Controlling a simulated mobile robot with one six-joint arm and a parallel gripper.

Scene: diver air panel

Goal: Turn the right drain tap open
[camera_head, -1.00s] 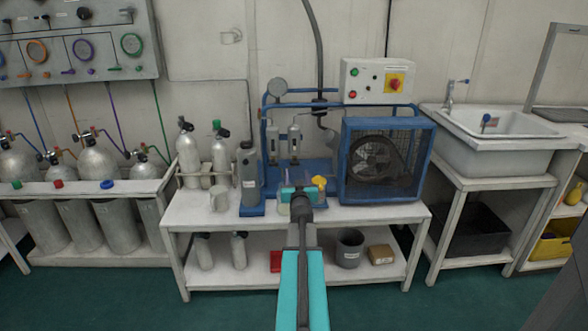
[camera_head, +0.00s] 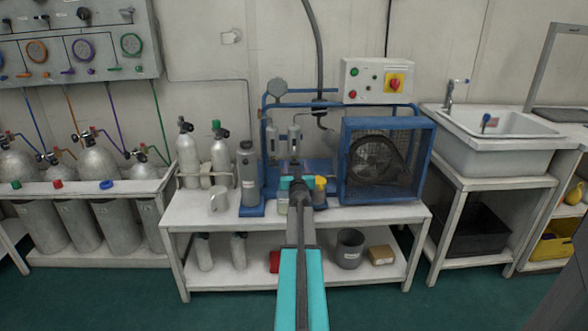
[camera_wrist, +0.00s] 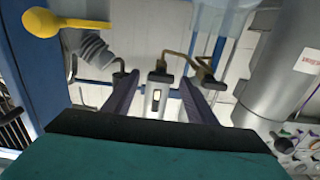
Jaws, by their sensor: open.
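Two small filter columns stand side by side on the blue compressor frame, the right column (camera_head: 294,138) and the left one (camera_head: 270,138). In the wrist view, which looks upside down, the right column (camera_wrist: 156,98) shows between my fingers, with the brass right drain tap (camera_wrist: 160,76) at its end. Another brass tap (camera_wrist: 206,76) lies beyond the finger on the right. My gripper (camera_head: 296,172) is in front of the columns; its open fingers (camera_wrist: 160,88) point toward the right tap. I cannot tell whether they touch it. My arm hides the tap in the head view.
A yellow object (camera_head: 320,183) stands close to my gripper's right; it also shows in the wrist view (camera_wrist: 62,22). A grey cylinder (camera_head: 249,178) stands to the left, and the fan cage (camera_head: 345,165) to the right. The white bench (camera_head: 380,213) has bare room in front.

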